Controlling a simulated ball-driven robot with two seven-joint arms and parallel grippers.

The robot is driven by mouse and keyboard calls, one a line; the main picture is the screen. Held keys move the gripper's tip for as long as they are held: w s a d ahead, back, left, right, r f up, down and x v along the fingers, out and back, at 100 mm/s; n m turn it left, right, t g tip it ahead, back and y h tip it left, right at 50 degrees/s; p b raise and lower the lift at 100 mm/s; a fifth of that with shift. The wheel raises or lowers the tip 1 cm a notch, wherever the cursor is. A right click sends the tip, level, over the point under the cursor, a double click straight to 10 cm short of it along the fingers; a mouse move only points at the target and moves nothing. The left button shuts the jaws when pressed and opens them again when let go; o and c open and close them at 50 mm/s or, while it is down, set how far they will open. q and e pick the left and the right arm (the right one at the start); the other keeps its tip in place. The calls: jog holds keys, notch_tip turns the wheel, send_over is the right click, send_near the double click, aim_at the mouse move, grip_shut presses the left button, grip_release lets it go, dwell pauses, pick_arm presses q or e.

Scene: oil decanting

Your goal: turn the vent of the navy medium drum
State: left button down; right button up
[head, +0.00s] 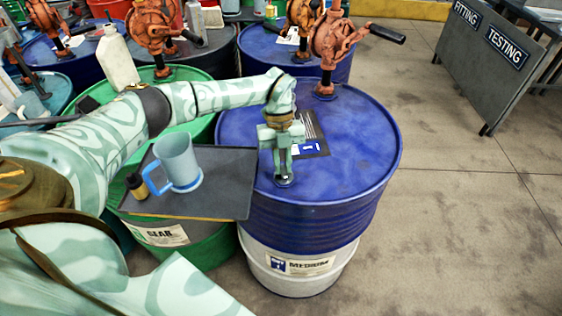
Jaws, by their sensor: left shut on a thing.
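The navy medium drum (350,165) stands in the middle of the head view, blue above and white at its base, with a "MEDIUM" label (300,265) on its side. My left gripper (283,172) points down at the near left part of the drum's lid. It is shut on the vent (284,182), a small fitting on the lid, mostly hidden by the fingers. A crank pump (327,50) in orange-red stands at the back of the same lid. My right gripper is not in view.
Several more drums and pumps stand behind. A grey panel (487,60) is at upper right; the floor (460,220) at right is clear.

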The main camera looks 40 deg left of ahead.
pick_arm(q)
jog(key=m, duration=0.2)
jog(key=m+y, duration=0.1)
jog(key=m, duration=0.1)
jog(key=m+g+y, duration=0.1)
jog(key=m, duration=0.1)
jog(key=shift+w+d+r+p, duration=0.1)
jog(key=shift+w+d+p, duration=0.15)
jog(key=shift+d+p, duration=0.15)
jog(key=shift+m, duration=0.3)
jog(key=c, duration=1.4)
grip_release()
jog(key=v, duration=1.6)
jog(key=shift+w, duration=0.2)
jog(key=shift+d, duration=0.1)
